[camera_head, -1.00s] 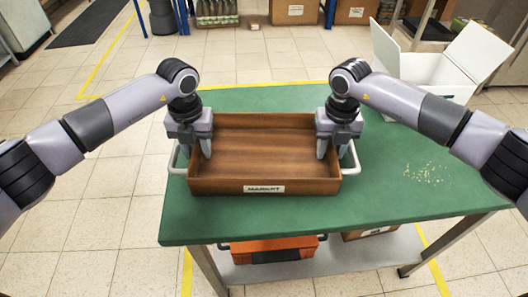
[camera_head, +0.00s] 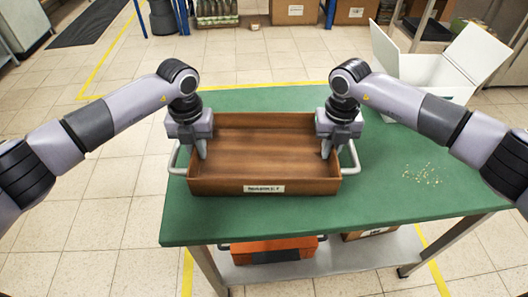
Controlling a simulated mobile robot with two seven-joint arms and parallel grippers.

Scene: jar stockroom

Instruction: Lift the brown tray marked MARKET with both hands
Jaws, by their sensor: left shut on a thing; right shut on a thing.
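The brown tray (camera_head: 265,187) is an open, empty wooden-looking box with a small white label (camera_head: 264,189) on its front wall; the lettering is hard to read now. It appears level, at the green table (camera_head: 400,150). Pale handles stick out at its left side (camera_head: 176,158) and right side (camera_head: 353,157). My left gripper (camera_head: 196,150) is shut on the tray at its left side, with one finger inside the wall. My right gripper (camera_head: 332,150) is shut on the tray at its right side, also with a finger inside. Their outer fingers are mostly hidden.
A white open box (camera_head: 425,70) stands at the table's back right. Small pale bits (camera_head: 421,174) lie on the table's right part. An orange crate (camera_head: 270,249) and a cardboard box (camera_head: 368,234) are on the shelf below. The table right of the tray is mostly clear.

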